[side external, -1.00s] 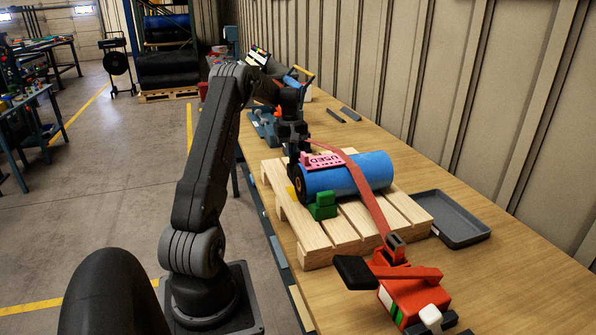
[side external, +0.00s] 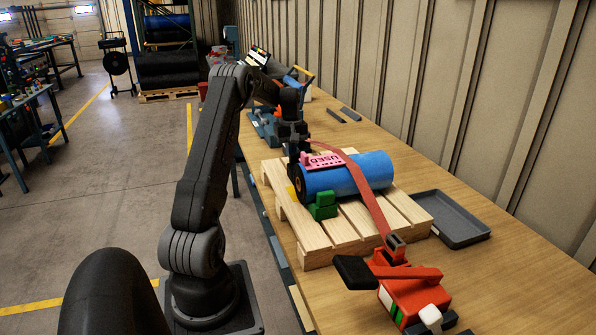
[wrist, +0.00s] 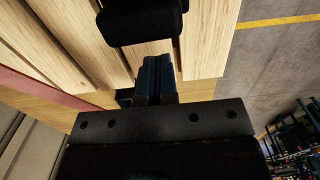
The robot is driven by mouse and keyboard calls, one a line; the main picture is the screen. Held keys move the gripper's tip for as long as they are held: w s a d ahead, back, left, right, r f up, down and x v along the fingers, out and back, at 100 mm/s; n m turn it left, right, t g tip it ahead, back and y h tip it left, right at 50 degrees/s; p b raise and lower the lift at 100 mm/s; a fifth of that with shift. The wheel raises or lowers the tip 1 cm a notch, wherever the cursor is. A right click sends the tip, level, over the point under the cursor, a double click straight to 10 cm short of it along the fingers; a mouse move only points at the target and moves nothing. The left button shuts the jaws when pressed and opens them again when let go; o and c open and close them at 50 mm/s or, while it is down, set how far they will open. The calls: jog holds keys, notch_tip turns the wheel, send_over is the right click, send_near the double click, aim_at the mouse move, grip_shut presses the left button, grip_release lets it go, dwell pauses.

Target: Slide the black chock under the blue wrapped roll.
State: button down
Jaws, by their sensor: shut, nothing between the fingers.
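The blue wrapped roll (side external: 345,176) lies on a wooden pallet (side external: 316,250) in the side view, with a red strap (side external: 371,195) over it. A pink "USED" tag (side external: 323,161) sits on top of it. My gripper (side external: 294,162) is down by the roll's left end; its fingertips are hard to make out there. In the wrist view my gripper (wrist: 155,66) is shut and empty over the pallet slats. A dark block (wrist: 140,22) shows at the top of that view; I cannot tell whether it is the black chock. I cannot pick out the chock in the side view.
A green stepped block (side external: 322,207) stands against the roll's near side. A small yellow piece (side external: 291,191) is by its left end. A red strap tool (side external: 404,290) lies at the front. A grey tray (side external: 455,219) is right of the pallet.

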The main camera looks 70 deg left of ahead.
aim_at(298, 161)
jog(key=shift+d, duration=0.1)
jog(key=shift+d, duration=3.6)
jog(key=shift+a, duration=2.6)
notch_tip(298, 161, up, 7)
